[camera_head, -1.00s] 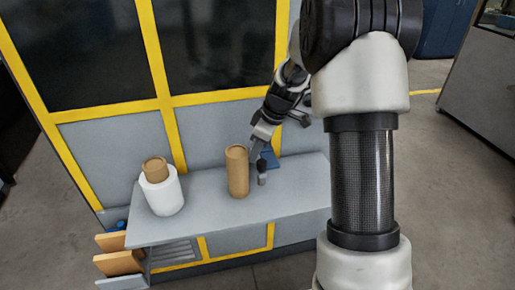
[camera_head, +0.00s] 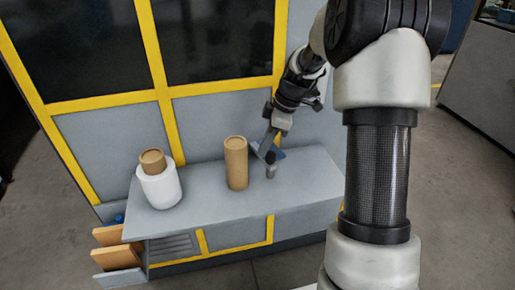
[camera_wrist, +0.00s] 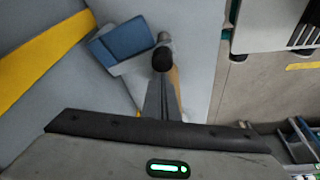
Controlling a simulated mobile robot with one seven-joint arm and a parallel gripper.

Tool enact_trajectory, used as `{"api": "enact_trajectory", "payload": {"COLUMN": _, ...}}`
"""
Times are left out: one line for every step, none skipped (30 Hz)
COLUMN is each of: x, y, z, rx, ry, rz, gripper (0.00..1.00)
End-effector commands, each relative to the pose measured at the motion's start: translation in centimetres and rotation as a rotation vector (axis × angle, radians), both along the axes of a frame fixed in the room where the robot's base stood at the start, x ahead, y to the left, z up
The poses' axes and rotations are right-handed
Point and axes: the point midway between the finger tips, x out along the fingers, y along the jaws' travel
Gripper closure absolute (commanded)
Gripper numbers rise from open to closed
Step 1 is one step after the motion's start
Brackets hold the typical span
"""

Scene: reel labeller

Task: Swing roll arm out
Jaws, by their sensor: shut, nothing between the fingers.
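A small upright post with a black knob and grey lower part (camera_head: 270,171) stands at the right part of the grey shelf; I take it for the roll arm's handle. In the wrist view the black knob (camera_wrist: 162,59) is right at the fingertips. A blue block (camera_wrist: 122,40) lies beside it. My gripper (camera_head: 267,150) is shut with nothing between its fingers, pointing down against or very close to the knob; in the wrist view its fingers (camera_wrist: 160,95) are together. I cannot tell whether they touch. The roll arm itself is mostly hidden.
A tall brown tube (camera_head: 236,165) stands left of my gripper on the grey shelf (camera_head: 205,215). Farther left is a white roll (camera_head: 160,190) with a brown core (camera_head: 152,161). Yellow-framed dark panels rise behind. Open floor lies to the right.

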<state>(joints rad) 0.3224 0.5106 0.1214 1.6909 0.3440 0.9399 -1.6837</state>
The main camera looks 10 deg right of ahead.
Motion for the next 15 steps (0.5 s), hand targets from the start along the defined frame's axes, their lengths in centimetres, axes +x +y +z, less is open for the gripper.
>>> {"api": "enact_trajectory", "payload": {"x": -0.2, "y": -0.6, "z": -0.1, "rx": 0.001, "ry": 0.000, "rz": 0.038, "gripper": 1.00}}
{"api": "enact_trajectory", "payload": {"x": -0.2, "y": -1.0, "z": -0.1, "rx": 0.001, "ry": -0.001, "rz": 0.065, "gripper": 1.00}}
{"api": "enact_trajectory", "payload": {"x": -0.4, "y": -1.3, "z": -0.1, "rx": 0.001, "ry": 0.001, "rz": 0.105, "gripper": 1.00}}
{"api": "enact_trajectory", "payload": {"x": -0.4, "y": -1.7, "z": 0.0, "rx": 0.002, "ry": 0.001, "rz": 0.132, "gripper": 1.00}}
{"api": "enact_trajectory", "payload": {"x": -0.5, "y": -1.9, "z": 0.0, "rx": 0.002, "ry": 0.001, "rz": 0.161, "gripper": 1.00}}
{"api": "enact_trajectory", "payload": {"x": -0.6, "y": -2.3, "z": 0.1, "rx": 0.001, "ry": 0.000, "rz": 0.198, "gripper": 1.00}}
{"api": "enact_trajectory", "payload": {"x": -0.7, "y": -2.6, "z": 0.1, "rx": 0.002, "ry": 0.001, "rz": 0.225, "gripper": 1.00}}
{"api": "enact_trajectory", "payload": {"x": -0.7, "y": -2.9, "z": 0.1, "rx": 0.002, "ry": 0.001, "rz": 0.253, "gripper": 1.00}}
{"api": "enact_trajectory", "payload": {"x": -0.7, "y": -3.3, "z": 0.1, "rx": 0.002, "ry": 0.001, "rz": 0.288, "gripper": 1.00}}
{"api": "enact_trajectory", "payload": {"x": -0.8, "y": -3.6, "z": 0.2, "rx": 0.002, "ry": 0.001, "rz": 0.312, "gripper": 1.00}}
{"api": "enact_trajectory", "payload": {"x": -0.8, "y": -3.9, "z": 0.1, "rx": 0.001, "ry": 0.001, "rz": 0.338, "gripper": 1.00}}
{"api": "enact_trajectory", "payload": {"x": -0.8, "y": -4.2, "z": 0.2, "rx": 0.002, "ry": 0.001, "rz": 0.370, "gripper": 1.00}}
{"api": "enact_trajectory", "payload": {"x": -0.8, "y": -4.4, "z": 0.2, "rx": 0.002, "ry": 0.001, "rz": 0.393, "gripper": 1.00}}
{"api": "enact_trajectory", "payload": {"x": -0.8, "y": -4.7, "z": 0.2, "rx": 0.002, "ry": 0.000, "rz": 0.416, "gripper": 1.00}}
{"api": "enact_trajectory", "payload": {"x": -0.8, "y": -5.0, "z": 0.1, "rx": 0.002, "ry": 0.001, "rz": 0.443, "gripper": 1.00}}
